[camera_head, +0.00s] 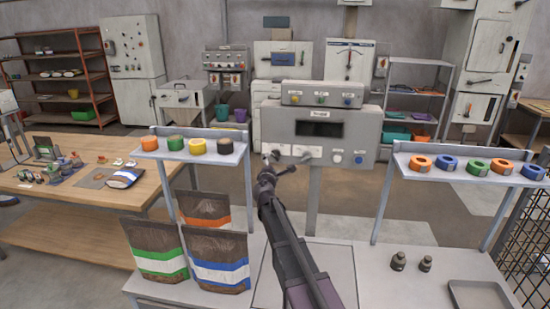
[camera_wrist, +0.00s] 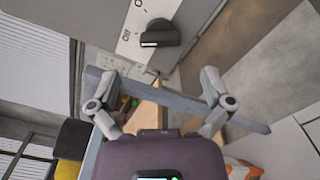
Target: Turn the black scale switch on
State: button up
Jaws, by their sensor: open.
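In the wrist view the black scale switch (camera_wrist: 160,34) is a rotary knob with a pale mark at its left end. Small lettering stands on the panel to its left; it looks like ON and OFF but is too small to read surely. My gripper (camera_wrist: 158,82) is open and empty, its fingers spread wide below the knob in that picture and apart from it. In the head view my gripper (camera_head: 272,167) is at the lower left of the grey scale console (camera_head: 358,130), which has a dark display (camera_head: 319,129). The switch is not clear there.
A shelf with tape rolls (camera_head: 196,146) stands left of the console, another (camera_head: 460,167) right. Filled bags (camera_head: 217,258) stand below the left shelf. Two weights (camera_head: 398,261) and a tray (camera_head: 481,296) lie at the right. The wooden table (camera_head: 120,197) is at the left.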

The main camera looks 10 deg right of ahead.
aim_at(275, 157)
jog(key=x, duration=0.6)
jog(key=shift+w+d, duration=0.1)
jog(key=shift+w, duration=0.15)
jog(key=c, duration=1.1)
